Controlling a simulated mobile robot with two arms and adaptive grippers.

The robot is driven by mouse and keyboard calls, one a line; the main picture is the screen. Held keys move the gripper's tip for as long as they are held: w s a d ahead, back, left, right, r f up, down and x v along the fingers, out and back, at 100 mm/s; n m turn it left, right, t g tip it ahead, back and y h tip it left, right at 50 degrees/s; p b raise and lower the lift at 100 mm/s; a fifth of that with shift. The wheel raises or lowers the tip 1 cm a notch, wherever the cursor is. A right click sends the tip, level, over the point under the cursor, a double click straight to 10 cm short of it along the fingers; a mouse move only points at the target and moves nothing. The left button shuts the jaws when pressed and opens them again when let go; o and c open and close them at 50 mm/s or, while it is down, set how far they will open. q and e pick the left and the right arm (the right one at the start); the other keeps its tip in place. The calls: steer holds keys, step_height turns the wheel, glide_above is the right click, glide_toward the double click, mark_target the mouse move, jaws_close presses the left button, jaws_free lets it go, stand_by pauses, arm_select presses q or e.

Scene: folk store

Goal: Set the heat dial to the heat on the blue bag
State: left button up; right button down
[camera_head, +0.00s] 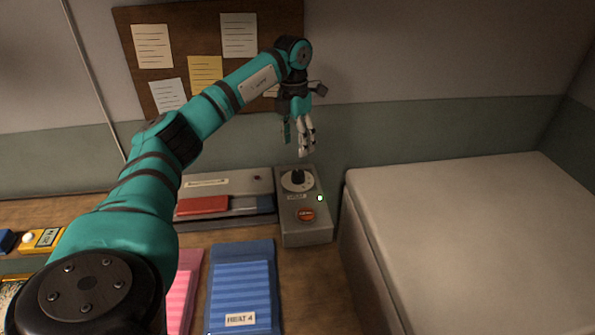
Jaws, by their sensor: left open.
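The heat dial (297,180) is a black knob on a pale round plate, on top of a grey control box (307,233). The box also has a red oval button (306,215) and a lit green lamp (320,198). The number the dial points to is too small to read. The blue bag (242,262) lies on the table in front, with a label reading "HEAT 4" (241,319). My left gripper (301,146) is open and empty, pointing down just above the dial, apart from it. My right gripper is not in view.
A grey flat device (232,183) with a red strip (202,206) stands left of the box. A pink striped bag (180,297) is partly hidden by my left arm. A large beige block (460,220) fills the right. A yellow device (42,240) is at far left.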

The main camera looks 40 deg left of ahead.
mark_target(297, 173)
arm_select(q)
step_height(297, 173, down, 9)
steer(key=shift+d+f, duration=0.1)
steer(key=shift+d, duration=0.05)
steer(key=shift+f, duration=0.35)
steer(key=c, duration=1.1)
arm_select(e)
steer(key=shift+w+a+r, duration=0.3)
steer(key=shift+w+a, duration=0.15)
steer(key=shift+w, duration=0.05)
